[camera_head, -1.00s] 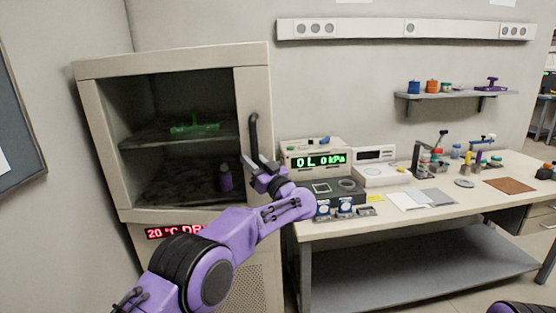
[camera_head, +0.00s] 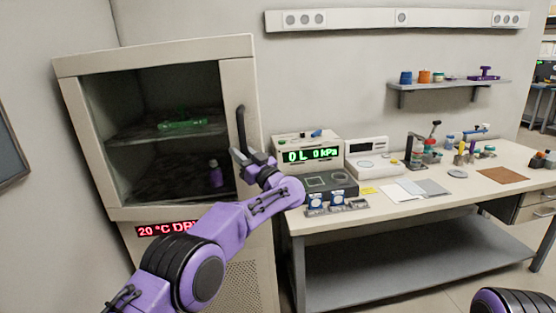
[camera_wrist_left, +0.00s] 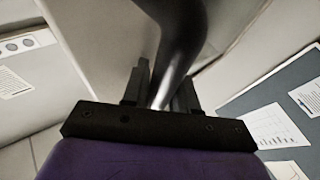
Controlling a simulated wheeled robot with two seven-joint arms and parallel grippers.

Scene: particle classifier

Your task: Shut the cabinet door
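The beige cabinet (camera_head: 155,58) stands at the left in the head view. A dark, shelved interior shows through its front. I cannot tell whether clear glass covers this front or how far the door stands ajar. A dark, curved upright handle (camera_head: 241,125) is on the pale panel at the front's right side. My left gripper (camera_head: 240,157) is at the handle's lower end. In the left wrist view, the dark handle bar (camera_wrist_left: 183,35) runs between the two fingers of my left gripper (camera_wrist_left: 162,90), which look closed around it. My right gripper is not in view.
A green item (camera_head: 182,125) and a purple bottle (camera_head: 215,174) are inside the cabinet. A workbench (camera_head: 400,215) with instruments stands close at the right. A pressure display unit (camera_head: 306,153) is nearest my left gripper. A wall shelf (camera_head: 450,87) hangs above.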

